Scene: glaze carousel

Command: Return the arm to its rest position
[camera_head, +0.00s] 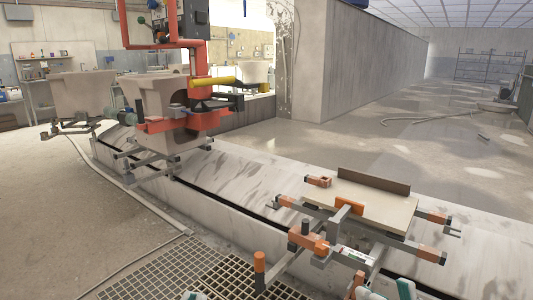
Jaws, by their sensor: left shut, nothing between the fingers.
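Neither of my grippers can be made out in the head view. Only small white and teal pieces, which look like parts of my own arms, show at the bottom edge, one left of centre and others right of centre. Most of both arms is out of frame, so how they are folded cannot be told. No object is seen in a gripper.
A carrier with a flat beige board (365,203) and orange-tipped bars stands close in front, on the right. A floor grating (185,272) lies at lower left.

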